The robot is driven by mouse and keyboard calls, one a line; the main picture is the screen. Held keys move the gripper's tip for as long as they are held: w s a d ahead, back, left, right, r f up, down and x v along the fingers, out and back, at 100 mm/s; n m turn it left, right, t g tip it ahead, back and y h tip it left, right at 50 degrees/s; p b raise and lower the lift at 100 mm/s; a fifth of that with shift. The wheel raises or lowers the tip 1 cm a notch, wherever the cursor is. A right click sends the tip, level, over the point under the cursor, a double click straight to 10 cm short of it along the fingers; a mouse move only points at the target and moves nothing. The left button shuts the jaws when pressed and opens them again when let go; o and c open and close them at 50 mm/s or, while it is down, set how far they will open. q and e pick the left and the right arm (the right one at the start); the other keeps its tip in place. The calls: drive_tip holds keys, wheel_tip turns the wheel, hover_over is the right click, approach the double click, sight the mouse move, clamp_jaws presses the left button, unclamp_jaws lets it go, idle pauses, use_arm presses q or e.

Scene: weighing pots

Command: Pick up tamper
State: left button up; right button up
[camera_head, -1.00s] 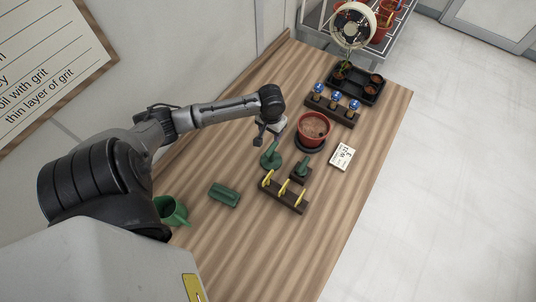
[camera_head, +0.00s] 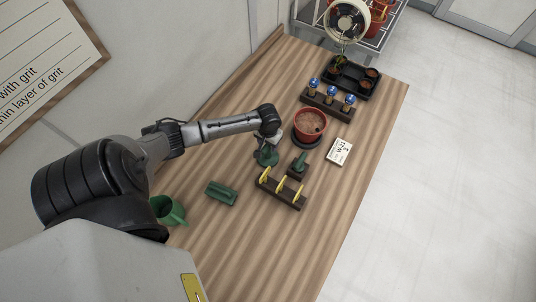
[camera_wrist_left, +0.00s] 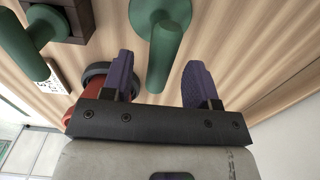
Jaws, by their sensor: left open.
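A green tamper (camera_head: 268,158) with a round flat base and an upright handle stands on the wooden bench. My left gripper (camera_head: 266,146) is over it and partly hides it. In the left wrist view my open fingers (camera_wrist_left: 160,72) lie on either side of the tamper's handle (camera_wrist_left: 163,45), with gaps on both sides. I cannot tell how far the handle reaches between them. A second green handled piece (camera_head: 299,162) is on a dark block to the right of the tamper; it also shows in the left wrist view (camera_wrist_left: 22,42). My right gripper is not in view.
A red pot (camera_head: 310,124) stands on a dark round base behind. A white label card (camera_head: 339,151) is right of it. A rack with yellow tags (camera_head: 281,190) is in front. The front right bench is clear.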

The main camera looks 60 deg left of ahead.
use_arm(q)
drive_tip(key=shift+f, duration=1)
drive_tip(key=shift+c, duration=0.2)
clamp_jaws()
